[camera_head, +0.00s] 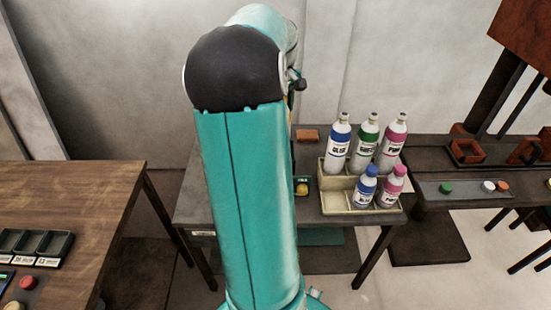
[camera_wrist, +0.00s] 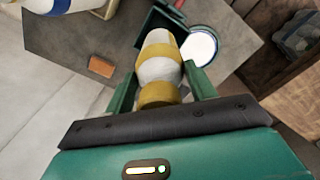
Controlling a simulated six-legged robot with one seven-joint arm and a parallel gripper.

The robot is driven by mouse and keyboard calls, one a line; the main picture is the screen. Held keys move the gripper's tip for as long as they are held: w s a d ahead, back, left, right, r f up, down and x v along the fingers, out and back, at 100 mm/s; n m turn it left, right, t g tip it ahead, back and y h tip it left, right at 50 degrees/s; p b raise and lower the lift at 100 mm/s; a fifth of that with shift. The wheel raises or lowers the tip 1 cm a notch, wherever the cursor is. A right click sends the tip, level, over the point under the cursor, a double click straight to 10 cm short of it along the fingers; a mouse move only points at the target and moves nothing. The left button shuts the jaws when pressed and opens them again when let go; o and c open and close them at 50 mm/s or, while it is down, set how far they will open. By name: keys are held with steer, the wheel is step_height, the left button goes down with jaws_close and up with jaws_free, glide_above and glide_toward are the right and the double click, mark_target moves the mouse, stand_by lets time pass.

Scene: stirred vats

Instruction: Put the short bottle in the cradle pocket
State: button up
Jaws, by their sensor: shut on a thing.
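In the wrist view my gripper (camera_wrist: 160,78) is shut on a white bottle with yellow bands (camera_wrist: 158,70), one green finger on each side of it. The bottle's far end points toward a dark green holder (camera_wrist: 148,28); I cannot tell whether they touch. In the head view my arm hides the gripper and most of what it holds. A cream rack (camera_head: 347,210) on the grey table holds tall bottles at the back and two short ones in front, a blue one (camera_head: 365,187) and a pink one (camera_head: 390,186). Its front-left pocket (camera_head: 335,194) is empty.
A white disc (camera_wrist: 200,46) sits right of the dark green holder. A wooden table (camera_head: 70,200) stands left, a dark bench (camera_head: 440,205) right.

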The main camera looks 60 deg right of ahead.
step_height(320, 180, down, 15)
steer(key=shift+f, duration=0.15)
stand_by(0.4)
steer(key=shift+f, duration=0.15)
steer(key=o, duration=1.3)
step_height(320, 180, up, 12)
steer(key=shift+r, duration=0.15)
